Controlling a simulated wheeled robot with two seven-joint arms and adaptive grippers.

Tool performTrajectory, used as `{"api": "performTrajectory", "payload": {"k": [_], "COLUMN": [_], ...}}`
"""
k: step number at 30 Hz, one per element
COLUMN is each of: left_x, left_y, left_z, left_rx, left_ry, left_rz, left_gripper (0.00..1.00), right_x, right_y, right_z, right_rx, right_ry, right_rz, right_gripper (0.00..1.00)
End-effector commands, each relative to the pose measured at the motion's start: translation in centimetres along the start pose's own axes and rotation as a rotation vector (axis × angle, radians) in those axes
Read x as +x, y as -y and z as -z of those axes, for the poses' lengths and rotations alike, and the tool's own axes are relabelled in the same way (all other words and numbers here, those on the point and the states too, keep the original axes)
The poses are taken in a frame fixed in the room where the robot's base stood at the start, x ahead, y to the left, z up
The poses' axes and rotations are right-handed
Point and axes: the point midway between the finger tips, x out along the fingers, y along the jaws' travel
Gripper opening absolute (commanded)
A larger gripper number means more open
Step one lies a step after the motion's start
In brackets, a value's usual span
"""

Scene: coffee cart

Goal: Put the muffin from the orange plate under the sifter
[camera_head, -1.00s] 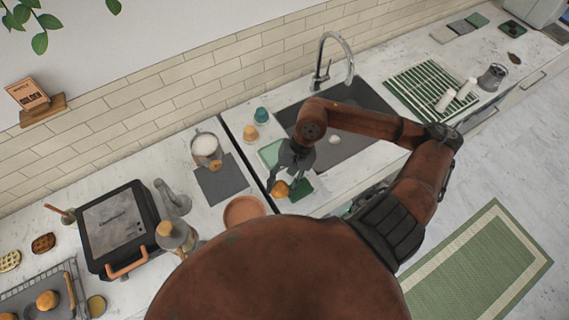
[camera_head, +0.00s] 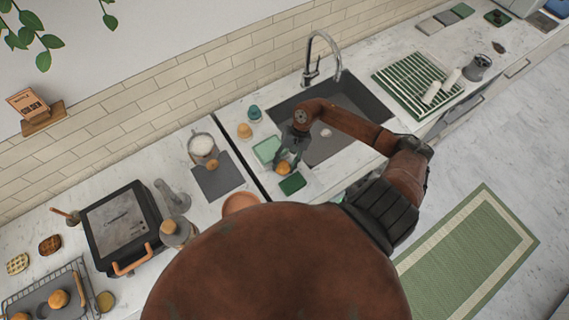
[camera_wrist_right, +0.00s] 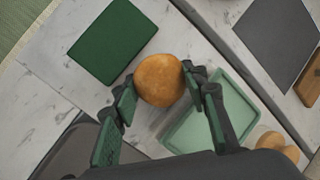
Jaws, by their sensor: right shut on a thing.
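My right gripper (camera_head: 286,158) is shut on a round golden-brown muffin (camera_head: 283,168). In the right wrist view, the muffin (camera_wrist_right: 160,80) sits between the fingertips of the gripper (camera_wrist_right: 168,97). It appears held above the counter, between a pale green tray and a dark green square. The orange plate (camera_head: 240,201) is left of the gripper, partly hidden by my body; no muffin shows on its visible part. The sifter (camera_head: 203,146), with white powder in it, stands further left at the back of a dark grey mat (camera_head: 218,180). My left gripper is not in view.
The pale green tray (camera_head: 266,149) and dark green square (camera_head: 292,184) lie near the gripper. The sink (camera_head: 345,140) and tap (camera_head: 322,55) are behind my arm. A grey bottle (camera_head: 173,198) and black press (camera_head: 120,224) stand left. The mat's front part is bare.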

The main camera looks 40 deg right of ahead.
Motion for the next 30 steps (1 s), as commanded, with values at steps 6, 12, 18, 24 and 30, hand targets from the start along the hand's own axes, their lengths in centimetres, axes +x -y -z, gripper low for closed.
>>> {"api": "performTrajectory", "payload": {"k": [6, 12, 18, 24, 30], "left_x": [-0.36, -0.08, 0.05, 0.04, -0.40], "left_y": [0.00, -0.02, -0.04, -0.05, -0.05], "left_z": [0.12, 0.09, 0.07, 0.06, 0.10], "left_rx": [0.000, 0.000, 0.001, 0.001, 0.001], "left_ry": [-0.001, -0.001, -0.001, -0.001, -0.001], "left_rz": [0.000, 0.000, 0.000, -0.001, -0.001], "left_gripper": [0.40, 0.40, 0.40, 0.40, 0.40], "right_x": [0.55, 0.70, 0.75, 0.73, 0.18], "right_y": [-0.18, -0.23, -0.23, -0.21, -0.10], "right_z": [0.22, 0.27, 0.27, 0.27, 0.23], "right_rx": [0.000, -0.001, 0.000, 0.000, -0.001], "right_ry": [-0.001, -0.002, -0.001, -0.001, -0.003], "right_rz": [0.000, 0.000, 0.000, 0.000, 0.001], "right_gripper": [0.16, 0.16, 0.48, 0.48, 0.48]}}
